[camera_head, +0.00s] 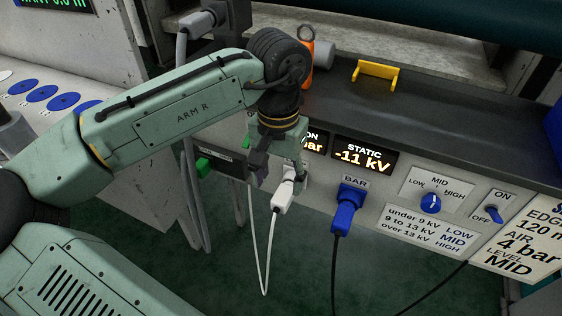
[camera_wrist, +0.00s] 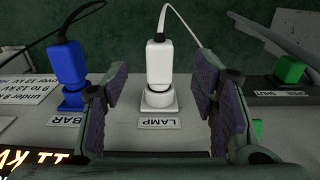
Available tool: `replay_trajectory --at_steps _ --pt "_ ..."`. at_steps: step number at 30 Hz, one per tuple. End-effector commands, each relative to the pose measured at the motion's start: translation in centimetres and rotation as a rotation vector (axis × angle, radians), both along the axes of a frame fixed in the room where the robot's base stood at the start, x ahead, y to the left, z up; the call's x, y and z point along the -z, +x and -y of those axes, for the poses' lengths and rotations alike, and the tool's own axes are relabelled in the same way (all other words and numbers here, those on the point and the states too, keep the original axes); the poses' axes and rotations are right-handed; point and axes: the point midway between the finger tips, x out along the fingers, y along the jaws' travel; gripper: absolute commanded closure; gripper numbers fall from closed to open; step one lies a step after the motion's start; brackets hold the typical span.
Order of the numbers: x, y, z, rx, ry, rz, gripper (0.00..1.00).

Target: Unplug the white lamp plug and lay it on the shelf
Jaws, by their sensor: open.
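The white lamp plug (camera_head: 283,197) sits in its socket on the pale panel, with a white cord looping down. In the wrist view the plug (camera_wrist: 159,62) stands in a round white socket (camera_wrist: 158,100) above the LAMP label (camera_wrist: 158,124). My gripper (camera_head: 277,172) is at the panel by the plug and partly hides it in the head view. In the wrist view my gripper (camera_wrist: 162,86) is open, with one finger on each side of the plug and visible gaps to both. The dark shelf (camera_head: 450,126) runs along the top of the panel.
A blue plug (camera_head: 346,210) labelled BAR is to the right of the white plug. A yellow bracket (camera_head: 376,73) and an orange-handled item (camera_head: 306,60) are on the shelf. The shelf's middle is clear.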

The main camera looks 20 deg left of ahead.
Motion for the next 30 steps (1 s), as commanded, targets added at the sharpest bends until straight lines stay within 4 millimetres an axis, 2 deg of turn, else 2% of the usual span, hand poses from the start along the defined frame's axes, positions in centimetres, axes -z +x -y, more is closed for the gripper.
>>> replay_trajectory --at_steps 1,6,12,16,24,30 --pt "1.1 0.0 0.0 0.0 0.0 -0.002 0.47" --pt "4.2 0.0 0.0 0.001 0.0 -0.001 0.47" --pt "6.6 0.0 0.0 0.002 0.0 0.001 0.47" --pt "7.3 0.0 0.0 0.001 -0.001 0.002 0.47" --pt "7.4 0.0 0.0 0.002 -0.001 0.002 0.47" --pt "7.4 0.0 0.0 0.002 -0.001 0.002 0.59"
